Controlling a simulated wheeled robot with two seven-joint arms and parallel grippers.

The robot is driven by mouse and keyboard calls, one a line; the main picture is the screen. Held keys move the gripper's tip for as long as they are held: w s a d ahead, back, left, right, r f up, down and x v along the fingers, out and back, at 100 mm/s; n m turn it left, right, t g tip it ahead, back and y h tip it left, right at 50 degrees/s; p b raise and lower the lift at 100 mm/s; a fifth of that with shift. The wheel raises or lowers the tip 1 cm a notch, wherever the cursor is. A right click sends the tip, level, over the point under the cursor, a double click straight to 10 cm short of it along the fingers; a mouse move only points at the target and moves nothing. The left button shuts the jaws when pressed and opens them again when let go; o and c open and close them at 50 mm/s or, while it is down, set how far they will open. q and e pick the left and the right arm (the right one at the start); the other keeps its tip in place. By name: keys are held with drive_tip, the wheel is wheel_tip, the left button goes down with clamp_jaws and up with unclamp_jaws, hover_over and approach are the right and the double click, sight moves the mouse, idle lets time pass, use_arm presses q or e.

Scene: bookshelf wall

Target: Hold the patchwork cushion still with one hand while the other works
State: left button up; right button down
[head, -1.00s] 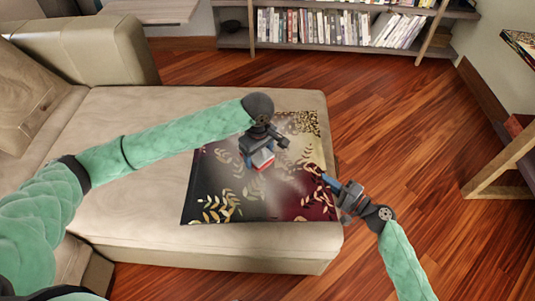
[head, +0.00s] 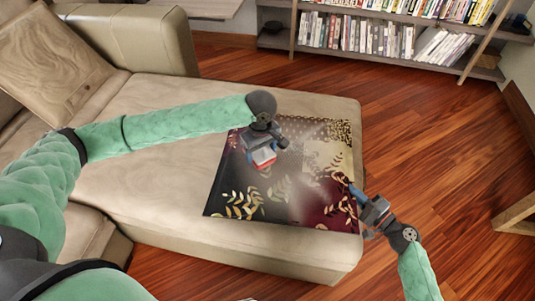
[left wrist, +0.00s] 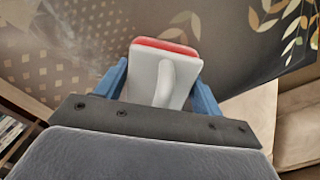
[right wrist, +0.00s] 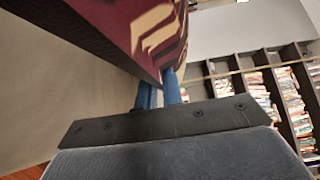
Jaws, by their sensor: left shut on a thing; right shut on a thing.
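The patchwork cushion (head: 268,200), dark with gold leaves, dots and a maroon corner, lies flat on the sofa's chaise. My left gripper (head: 262,155) is over the cushion's left middle part, shut on a red and white handled tool (left wrist: 163,78). The tool's red edge faces the cushion; I cannot tell whether they touch. My right gripper (head: 356,192) is at the cushion's right edge, shut on its maroon corner part. In the right wrist view its blue fingers (right wrist: 160,95) meet the maroon edge of the cushion. A whitish haze covers part of the cushion's middle.
The beige chaise (head: 165,175) extends left of and in front of the cushion. A brown pillow (head: 50,65) leans at the far left. A bookshelf (head: 385,35) stands at the back.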

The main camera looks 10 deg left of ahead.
use_arm(q)
drive_tip(key=w, duration=0.2)
drive_tip(key=shift+w, duration=0.3)
drive_tip(key=shift+w+d+f, duration=0.15)
drive_tip(key=shift+w+d, duration=0.05)
drive_tip(key=shift+d, duration=2.65)
drive_tip(key=shift+w+d+f, duration=0.15)
drive_tip(key=shift+w+d, duration=0.05)
drive_tip(key=shift+d, duration=2.65)
drive_tip(key=shift+w+d+f, duration=0.15)
drive_tip(key=shift+w+d, duration=0.05)
drive_tip(key=shift+d, duration=2.65)
drive_tip(key=shift+w+d, duration=0.15)
drive_tip(key=shift+d, duration=0.1)
drive_tip(key=shift+w+a, duration=0.15)
drive_tip(key=shift+w, duration=1.4)
drive_tip(key=shift+s+a+r, duration=0.1)
drive_tip(key=shift+s+a, duration=0.1)
drive_tip(key=shift+a, duration=2.2)
drive_tip(key=shift+s+a+r, duration=0.15)
drive_tip(key=shift+s+a, duration=0.05)
drive_tip(key=shift+a, duration=2.25)
drive_tip(key=shift+s+a+r, duration=0.1)
drive_tip(key=shift+s+a, duration=0.1)
drive_tip(key=shift+a, duration=2.2)
drive_tip(key=shift+s+a+f, duration=0.15)
drive_tip(key=shift+a, duration=1.4)
wheel_tip(320, 180, up, 10)
